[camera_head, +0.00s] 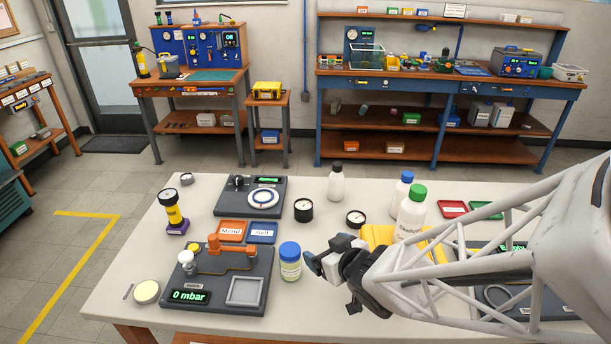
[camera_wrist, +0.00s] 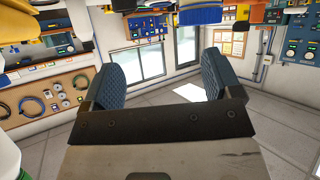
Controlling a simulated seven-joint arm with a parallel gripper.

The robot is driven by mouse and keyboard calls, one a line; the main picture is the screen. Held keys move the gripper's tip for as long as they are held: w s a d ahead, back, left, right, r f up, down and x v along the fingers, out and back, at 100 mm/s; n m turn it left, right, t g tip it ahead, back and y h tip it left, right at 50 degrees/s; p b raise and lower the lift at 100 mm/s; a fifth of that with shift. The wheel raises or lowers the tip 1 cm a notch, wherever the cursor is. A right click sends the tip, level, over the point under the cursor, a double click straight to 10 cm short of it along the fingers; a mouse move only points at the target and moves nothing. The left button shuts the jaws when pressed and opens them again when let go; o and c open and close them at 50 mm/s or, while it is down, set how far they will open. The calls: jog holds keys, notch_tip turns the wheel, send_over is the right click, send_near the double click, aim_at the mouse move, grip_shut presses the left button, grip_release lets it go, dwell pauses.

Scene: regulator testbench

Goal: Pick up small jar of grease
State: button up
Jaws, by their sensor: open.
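A small jar (camera_head: 290,262) with a blue lid and yellow-green contents stands upright on the white table, right of the grey test rig. Its label is too small to read, so I cannot confirm that it is the grease. A shallow round tin (camera_head: 146,292) with cream contents sits at the table's front left. My gripper (camera_head: 322,265) is just right of the blue-lidded jar, low over the table, pointing left. In the wrist view the two blue padded fingers (camera_wrist: 160,82) are apart with nothing between them.
The test rig (camera_head: 212,282), reading 0 mbar, stands close left of the jar. Orange and blue trays (camera_head: 262,233) lie behind. White bottles with blue and green caps (camera_head: 411,214) and a yellow object (camera_head: 378,236) stand near my arm.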

aim_at(290, 249)
jog(key=a+y, duration=0.1)
jog(key=s+a+f+n, duration=0.1)
jog(key=a+y, duration=0.1)
jog(key=shift+s+a+f+g+y, duration=0.3)
jog(key=shift+s+a+f+g, duration=0.05)
jog(key=shift+a+g, duration=0.05)
jog(key=shift+x, duration=1.25)
jog(key=shift+w, duration=0.1)
jog(key=shift+x, duration=2.55)
jog(key=c, duration=1.2)
jog(key=shift+r, duration=0.15)
